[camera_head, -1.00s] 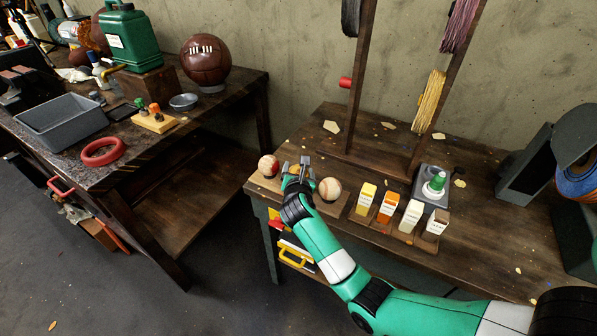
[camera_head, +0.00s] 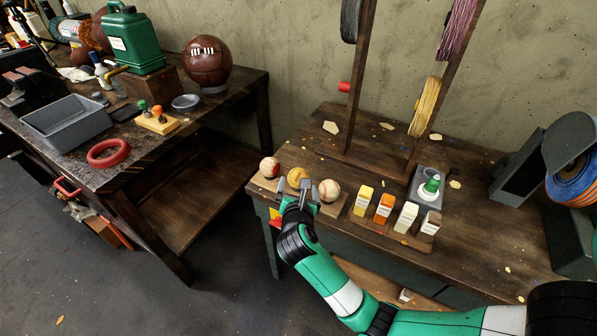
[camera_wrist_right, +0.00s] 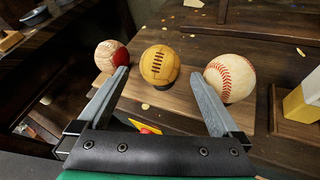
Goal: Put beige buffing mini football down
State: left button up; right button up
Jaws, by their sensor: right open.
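The beige mini football (camera_head: 297,177) sits in the middle of a wooden board on the right workbench, between two other balls. In the right wrist view the beige mini football (camera_wrist_right: 160,65) shows dark lacing and rests on a small dark stand. My right gripper (camera_head: 293,190) is just in front of it. In the right wrist view the gripper (camera_wrist_right: 165,85) has its fingers spread wide and nothing between them. The ball is beyond the fingertips, apart from them. My left gripper is not in view.
A red-and-white ball (camera_head: 269,167) is on the left and a baseball (camera_head: 329,189) on the right, each near a fingertip. Several small boxes (camera_head: 384,207) stand right of the board. A wooden rack post (camera_head: 360,85) rises behind. A brown ball (camera_head: 206,61) stands on the left bench.

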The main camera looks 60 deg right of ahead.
jog(key=shift+v, duration=0.95)
